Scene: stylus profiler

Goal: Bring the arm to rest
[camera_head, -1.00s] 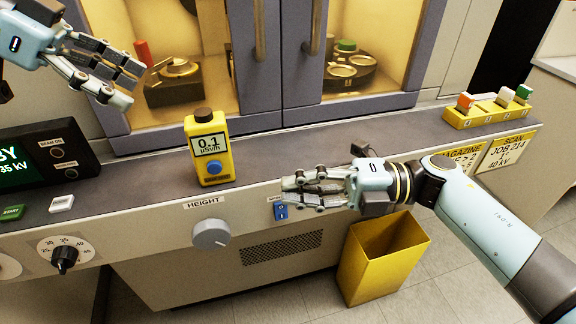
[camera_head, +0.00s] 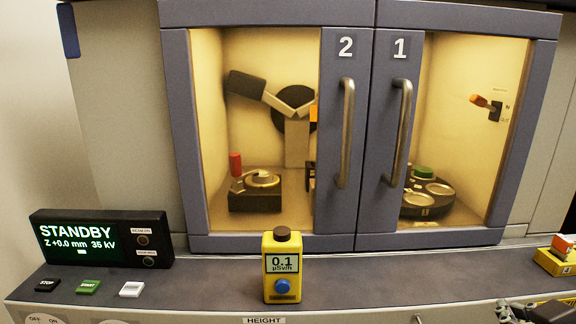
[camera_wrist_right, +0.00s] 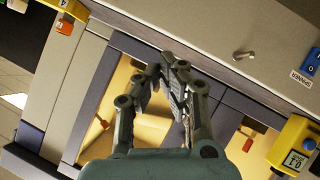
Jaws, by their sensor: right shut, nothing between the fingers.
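My right gripper (camera_head: 527,314) shows only in part at the lower right corner of the head view. In the right wrist view my right gripper (camera_wrist_right: 170,70) has its fingers together, with nothing held, in front of the cabinet front. My left gripper is in neither current view. Behind door 2 (camera_head: 345,50) a dark block (camera_head: 247,84) sits at the end of a short arm by a dark disc (camera_head: 290,105) and a grey post. Below it is a round stage (camera_head: 262,180). Both doors, 2 and 1 (camera_head: 401,48), look shut.
A yellow meter (camera_head: 282,268) reading 0.1 stands on the ledge. A display (camera_head: 85,242) reads STANDBY, Z +0.0 mm, 35 kV. A yellow rack (camera_head: 552,260) is at the far right. A red-tipped lever (camera_head: 482,101) is behind door 1. The ledge between meter and rack is clear.

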